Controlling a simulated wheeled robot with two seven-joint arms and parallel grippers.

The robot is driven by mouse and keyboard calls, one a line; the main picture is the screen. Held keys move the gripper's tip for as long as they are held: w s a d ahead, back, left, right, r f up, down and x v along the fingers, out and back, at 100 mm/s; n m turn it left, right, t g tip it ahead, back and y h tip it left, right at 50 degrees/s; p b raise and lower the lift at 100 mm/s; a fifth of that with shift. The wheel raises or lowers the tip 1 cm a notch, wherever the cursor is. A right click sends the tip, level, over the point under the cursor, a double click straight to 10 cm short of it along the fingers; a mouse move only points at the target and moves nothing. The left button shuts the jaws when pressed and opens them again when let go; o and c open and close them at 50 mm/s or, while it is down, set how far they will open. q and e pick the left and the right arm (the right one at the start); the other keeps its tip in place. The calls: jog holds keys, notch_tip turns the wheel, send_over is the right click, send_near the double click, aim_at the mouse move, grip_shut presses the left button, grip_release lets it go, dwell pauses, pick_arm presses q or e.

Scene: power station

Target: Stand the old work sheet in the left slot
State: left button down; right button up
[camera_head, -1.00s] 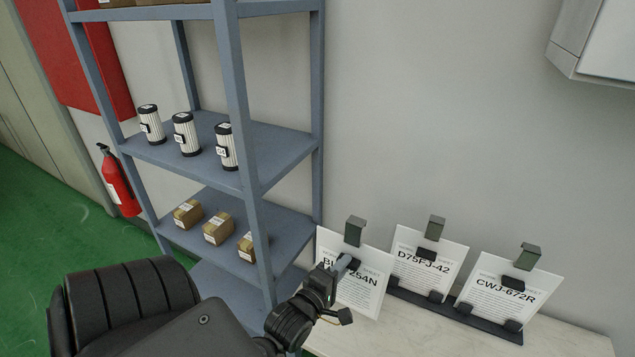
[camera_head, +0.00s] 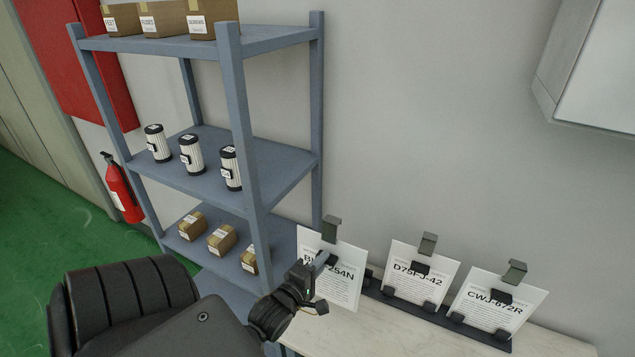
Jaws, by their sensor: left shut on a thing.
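A white work sheet (camera_head: 340,286) with a code ending "254N" hangs in my left gripper (camera_head: 318,262), which is shut on it at its left part. The gripper hides part of the code. The sheet is tilted and stands left of a dark slotted rack (camera_head: 452,328) on the light table. Sheet D75FJ-42 (camera_head: 415,283) stands in the rack's middle and sheet CWJ-672R (camera_head: 492,316) at its right. The rack's left part (camera_head: 371,284) shows no sheet standing in it; the held sheet partly covers it. My right gripper is out of view.
The table (camera_head: 400,335) is clear in front of the rack. A blue-grey shelf (camera_head: 262,180) with filters and boxes stands close left of the held sheet. A grey wall cabinet (camera_head: 590,65) hangs upper right.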

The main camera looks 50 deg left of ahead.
pick_arm(q)
jog(key=shift+s+a+r+b+x, duration=0.35)
jog(key=shift+a+b+x, duration=1.05)
jog(key=shift+x, duration=7.45)
notch_tip(320, 180, down, 9)
jog(key=b, duration=0.8)
jog(key=shift+d, duration=0.35)
jog(key=shift+f, duration=0.1)
jog(key=c, duration=1.3)
grip_release()
jog(key=shift+c, duration=0.2)
